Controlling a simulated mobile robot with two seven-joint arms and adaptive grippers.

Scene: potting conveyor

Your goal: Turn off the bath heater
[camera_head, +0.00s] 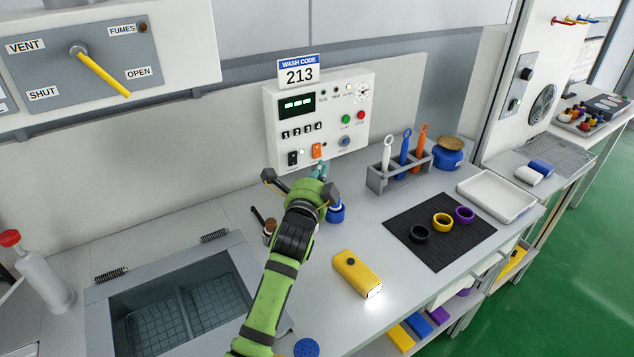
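The white control box (356,122) stands against the back wall, under a sign reading WASH CODE 213. My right gripper is out of view.
A sunken bath (241,246) lies left of my arm. A yellow lamp (350,268), a blue-capped bottle (337,214) and a small brown pot (269,228) stand nearby. A tool rack (376,180) and black mat (407,216) are to the right. A vent lever (103,73) is upper left.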

